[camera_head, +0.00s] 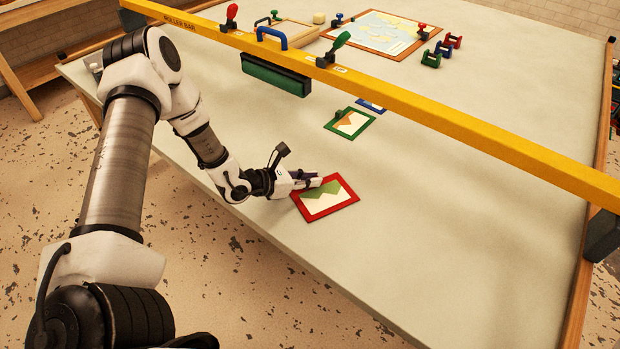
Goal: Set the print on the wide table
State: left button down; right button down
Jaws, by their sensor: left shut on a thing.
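A red-framed print (343,205) with a green and cream picture lies flat at or just above the near part of the wide pale table (420,240). My left gripper (312,183) comes in from the left and is shut on the print at its upper left side. The fingers hide that corner. I cannot tell whether the print touches the table top. My right gripper is not in view.
A yellow roller bar (440,118) spans the table behind the print. A green-framed print (349,123) and a blue-framed piece (371,106) lie nearer the bar. Beyond it are a map-like print (375,33) and small clamps. The table right of the print is clear.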

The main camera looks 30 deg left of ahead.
pick_arm(q)
jog(key=c, duration=1.1)
grip_release()
jog(key=shift+w+f, duration=0.1)
jog(key=shift+f, duration=0.05)
jog(key=shift+c, duration=0.2)
jog(key=shift+a+r+p, duration=0.1)
jog(key=shift+r+p, duration=0.3)
jog(key=shift+p, duration=0.05)
jog(key=p+v, duration=0.1)
jog(key=v, duration=0.5)
jog(key=shift+a+r, duration=0.1)
jog(key=shift+r, duration=0.05)
jog(key=p+v, duration=0.3)
jog(key=v, duration=0.1)
jog(key=shift+s+r+p, duration=0.2)
jog(key=shift+s+p, duration=0.05)
jog(key=shift+p, duration=0.05)
jog(key=shift+s+a+p, duration=0.25)
jog(key=shift+s+p, duration=0.1)
jog(key=shift+s, duration=0.2)
jog(key=shift+s+f, duration=0.1)
